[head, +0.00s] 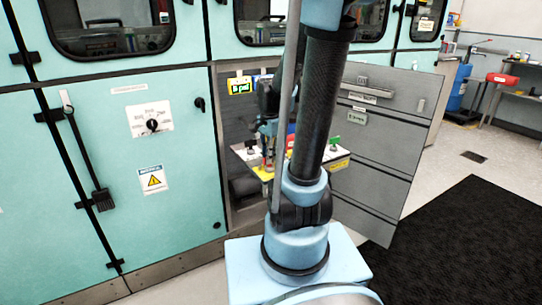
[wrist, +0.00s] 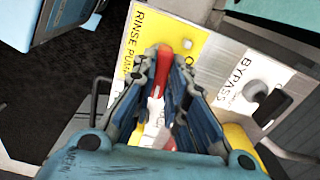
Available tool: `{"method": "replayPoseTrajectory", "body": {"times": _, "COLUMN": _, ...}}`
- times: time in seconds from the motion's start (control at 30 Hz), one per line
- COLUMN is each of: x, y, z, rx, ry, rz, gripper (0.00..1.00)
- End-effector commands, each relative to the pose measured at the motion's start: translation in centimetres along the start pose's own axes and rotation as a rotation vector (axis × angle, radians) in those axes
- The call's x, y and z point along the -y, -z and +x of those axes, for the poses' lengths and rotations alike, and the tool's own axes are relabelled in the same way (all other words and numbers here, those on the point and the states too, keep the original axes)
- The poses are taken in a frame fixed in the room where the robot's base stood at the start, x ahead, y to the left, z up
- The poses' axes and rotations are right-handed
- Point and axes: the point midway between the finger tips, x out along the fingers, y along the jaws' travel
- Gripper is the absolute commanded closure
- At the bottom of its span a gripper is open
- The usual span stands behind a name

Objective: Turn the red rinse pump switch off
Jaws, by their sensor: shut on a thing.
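The red rinse pump switch (wrist: 163,62) shows in the wrist view as a red lever over a yellow plate (wrist: 142,22) lettered "RINSE PUMP". My gripper (wrist: 167,58) reaches over this plate with its two blue-lined fingers on either side of the red lever, shut on it. The lever's lower part and much of the lettering are hidden by the fingers. In the head view my gripper (head: 267,158) is at the small panel (head: 244,157) in the open bay, partly hidden behind my own arm.
Beside the yellow plate is a white plate lettered "BYPASS" (wrist: 240,65) with a grey knob (wrist: 255,90) and a dark bent handle (wrist: 273,106). A black mat (head: 465,235) lies right.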

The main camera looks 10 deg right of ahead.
Motion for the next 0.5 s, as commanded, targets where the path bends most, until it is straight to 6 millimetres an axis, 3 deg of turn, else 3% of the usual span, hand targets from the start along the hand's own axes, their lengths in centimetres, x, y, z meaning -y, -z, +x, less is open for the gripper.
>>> {"method": "replayPoseTrajectory", "body": {"times": 0.5, "x": 0.12, "y": -0.12, "z": 0.0, "rx": 0.005, "ry": 0.003, "rz": 0.124, "gripper": 1.0}}
